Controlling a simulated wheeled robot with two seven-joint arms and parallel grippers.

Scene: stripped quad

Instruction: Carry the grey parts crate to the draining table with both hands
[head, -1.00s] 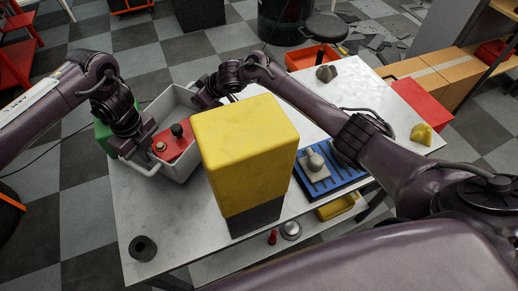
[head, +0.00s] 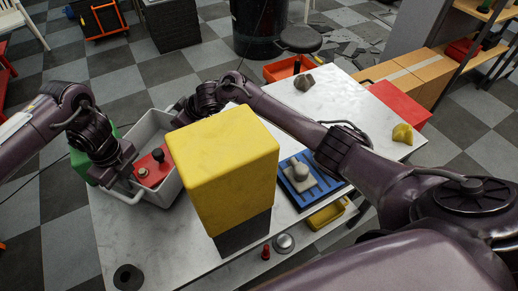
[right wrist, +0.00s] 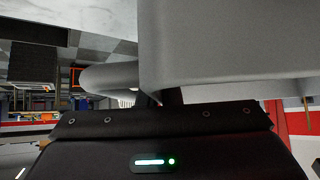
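The grey parts crate (head: 170,192) stands at the left end of the white table, with a red part with a black knob (head: 153,169) inside. My left gripper (head: 124,190) is at the crate's near handle and looks shut on it, its fingertips partly hidden. My right gripper (head: 178,118) is at the crate's far side, largely hidden by its own wrist. In the right wrist view the pale crate wall (right wrist: 230,45) fills the upper right, and a dark finger (right wrist: 172,97) meets the handle (right wrist: 108,78), seemingly shut on it. The draining table cannot be identified for sure.
A tall yellow block on a dark base (head: 222,170) stands close on the white table (head: 185,245), right of the crate. A blue ribbed tray (head: 312,182), a black ring (head: 128,278), a stone (head: 303,82) and a yellow lump (head: 402,134) are also there. A stool (head: 300,38) stands behind.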

